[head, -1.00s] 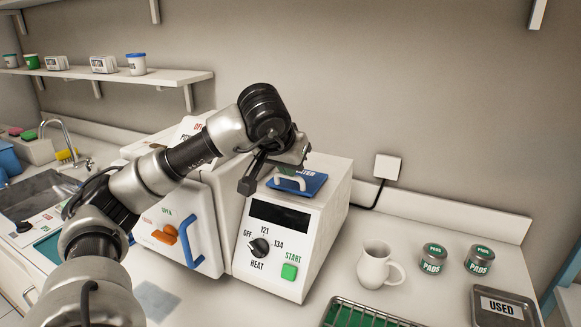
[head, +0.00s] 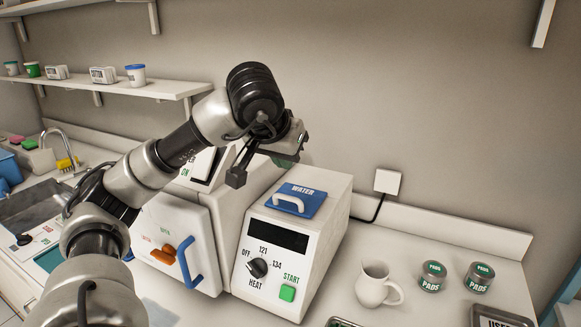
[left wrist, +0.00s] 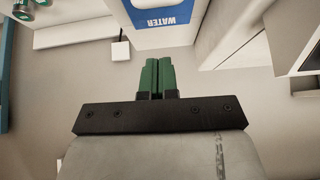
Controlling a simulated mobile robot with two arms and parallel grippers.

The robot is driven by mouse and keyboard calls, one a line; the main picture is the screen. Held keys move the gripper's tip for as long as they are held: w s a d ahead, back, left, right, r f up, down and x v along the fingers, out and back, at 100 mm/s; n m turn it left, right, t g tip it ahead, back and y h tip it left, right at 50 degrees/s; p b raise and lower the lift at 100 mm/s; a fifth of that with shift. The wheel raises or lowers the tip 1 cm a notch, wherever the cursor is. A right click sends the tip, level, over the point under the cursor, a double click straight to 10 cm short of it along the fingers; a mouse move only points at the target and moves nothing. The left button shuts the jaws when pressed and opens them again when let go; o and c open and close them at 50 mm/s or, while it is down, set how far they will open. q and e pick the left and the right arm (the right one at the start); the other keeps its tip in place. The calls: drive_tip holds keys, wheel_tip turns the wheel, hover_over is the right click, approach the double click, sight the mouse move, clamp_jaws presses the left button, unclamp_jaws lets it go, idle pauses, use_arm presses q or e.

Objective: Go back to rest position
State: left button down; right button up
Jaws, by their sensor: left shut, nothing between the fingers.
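My left gripper (head: 290,158) is raised above the white sterilizer (head: 277,241), in front of the wall. Its green fingers are together and empty in the left wrist view (left wrist: 157,78). The sterilizer's blue WATER lid (head: 299,201) with a white handle lies flat on top, apart from and below the gripper. It also shows at the top of the left wrist view (left wrist: 165,12). The sterilizer's door (head: 180,240) at the left has a blue handle and an orange knob, and looks shut. My right gripper is not in view.
A white mug (head: 374,285) and two PADS tins (head: 432,277) stand on the counter at the right. A USED tray (head: 490,318) is cut off at the bottom right. A wall shelf (head: 130,88) with cups and boxes is at the left, above a sink (head: 40,205).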

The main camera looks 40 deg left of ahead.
use_arm(q)
drive_tip(key=v, duration=0.6)
drive_tip(key=shift+s+d, duration=0.1)
